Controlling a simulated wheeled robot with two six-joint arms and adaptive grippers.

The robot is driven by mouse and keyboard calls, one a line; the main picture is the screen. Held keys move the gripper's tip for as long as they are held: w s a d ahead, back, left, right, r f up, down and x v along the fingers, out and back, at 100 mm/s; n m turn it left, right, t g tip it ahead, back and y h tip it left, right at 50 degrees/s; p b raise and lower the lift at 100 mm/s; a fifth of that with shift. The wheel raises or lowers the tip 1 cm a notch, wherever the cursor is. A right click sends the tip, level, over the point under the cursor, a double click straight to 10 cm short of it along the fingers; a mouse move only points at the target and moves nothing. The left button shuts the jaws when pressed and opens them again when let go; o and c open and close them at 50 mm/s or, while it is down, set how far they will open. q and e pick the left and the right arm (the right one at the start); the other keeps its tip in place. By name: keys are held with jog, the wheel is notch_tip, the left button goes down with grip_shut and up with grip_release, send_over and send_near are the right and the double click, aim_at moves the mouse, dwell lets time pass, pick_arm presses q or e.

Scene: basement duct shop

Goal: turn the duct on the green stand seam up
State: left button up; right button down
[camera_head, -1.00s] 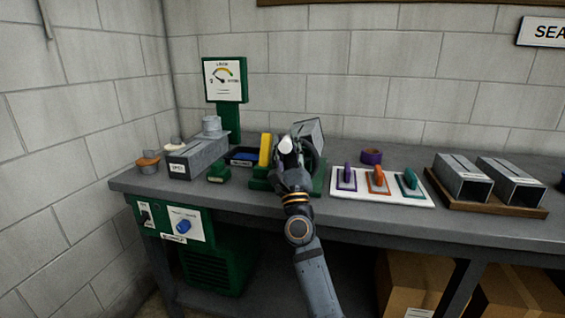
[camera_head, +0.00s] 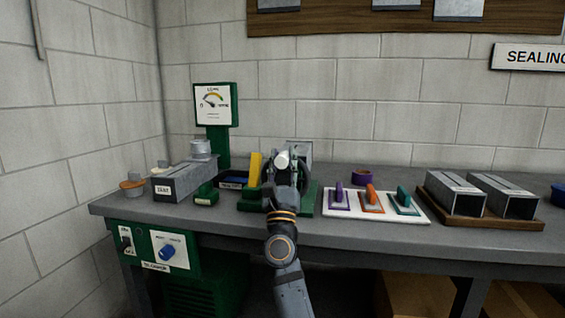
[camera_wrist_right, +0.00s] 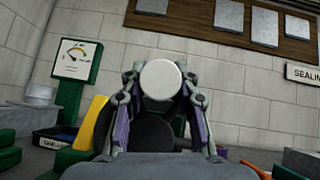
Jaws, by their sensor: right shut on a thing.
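The duct (camera_head: 305,150) is a grey sheet-metal piece on the green stand (camera_head: 307,200) near the middle of the bench. Most of it is hidden behind my right gripper (camera_head: 284,165), and I cannot make out its seam. In the right wrist view, the fingers (camera_wrist_right: 160,115) stand either side of a white round end (camera_wrist_right: 161,80), with a dark round shape behind. My left gripper is not in view.
A grey duct (camera_head: 185,181) and a green gauge post (camera_head: 216,110) are further left. A white board (camera_head: 335,208) with coloured-handled tools and a wooden tray (camera_head: 460,217) with two ducts lie right.

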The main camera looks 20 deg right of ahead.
jog(key=c, duration=1)
grip_release()
notch_tip(320, 180, up, 10)
